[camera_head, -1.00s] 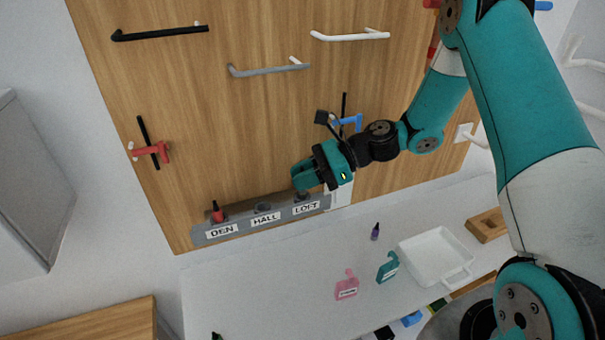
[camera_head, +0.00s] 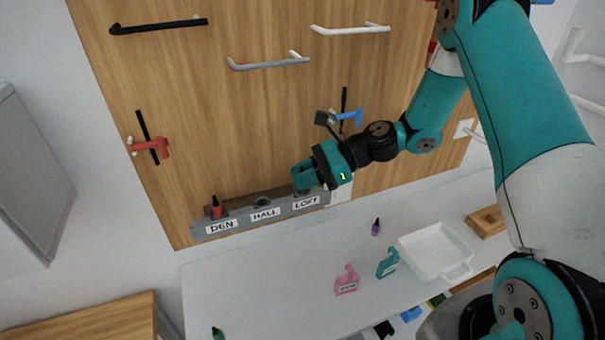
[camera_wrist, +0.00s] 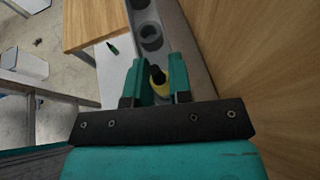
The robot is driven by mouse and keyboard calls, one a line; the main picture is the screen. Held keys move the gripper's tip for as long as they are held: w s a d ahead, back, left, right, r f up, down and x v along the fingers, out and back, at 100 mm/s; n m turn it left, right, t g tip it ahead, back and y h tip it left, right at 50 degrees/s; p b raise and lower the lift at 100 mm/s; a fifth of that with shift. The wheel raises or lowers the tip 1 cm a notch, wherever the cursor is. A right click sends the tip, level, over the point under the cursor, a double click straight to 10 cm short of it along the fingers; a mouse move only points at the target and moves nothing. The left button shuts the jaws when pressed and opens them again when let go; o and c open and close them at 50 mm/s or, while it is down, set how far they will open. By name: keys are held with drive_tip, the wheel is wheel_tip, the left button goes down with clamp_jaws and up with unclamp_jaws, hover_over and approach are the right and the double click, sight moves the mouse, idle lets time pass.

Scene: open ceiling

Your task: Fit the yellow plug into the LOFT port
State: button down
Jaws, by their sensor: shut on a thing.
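My gripper (camera_head: 304,181) is at the LOFT end of the grey port strip (camera_head: 285,213), right above the LOFT label (camera_head: 306,202). In the wrist view, my gripper's teal fingers (camera_wrist: 160,66) are closed around the yellow plug (camera_wrist: 163,87), which has a dark end. In the head view my gripper hides the plug and most of the LOFT port. I cannot tell how deep the plug sits in the port. The HALL port (camera_head: 262,203) is an empty dark round socket. A red plug (camera_head: 216,209) stands upright at the DEN port.
The strip is against a wooden panel (camera_head: 250,120) with several handles and a red lever (camera_head: 150,147). On the white counter (camera_head: 270,280) are a purple plug (camera_head: 376,227), a pink tagged piece (camera_head: 346,281), a teal one (camera_head: 388,263), a white tray (camera_head: 435,250) and a green plug (camera_head: 217,333).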

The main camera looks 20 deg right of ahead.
drive_tip(key=shift+f, duration=0.45)
drive_tip(key=c, duration=0.9)
unclamp_jaws()
drive_tip(key=shift+c, duration=0.2)
drive_tip(key=b+v, duration=0.5)
drive_tip(key=v, duration=1.2)
drive_tip(key=shift+r, duration=0.15)
drive_tip(key=shift+s, duration=0.1)
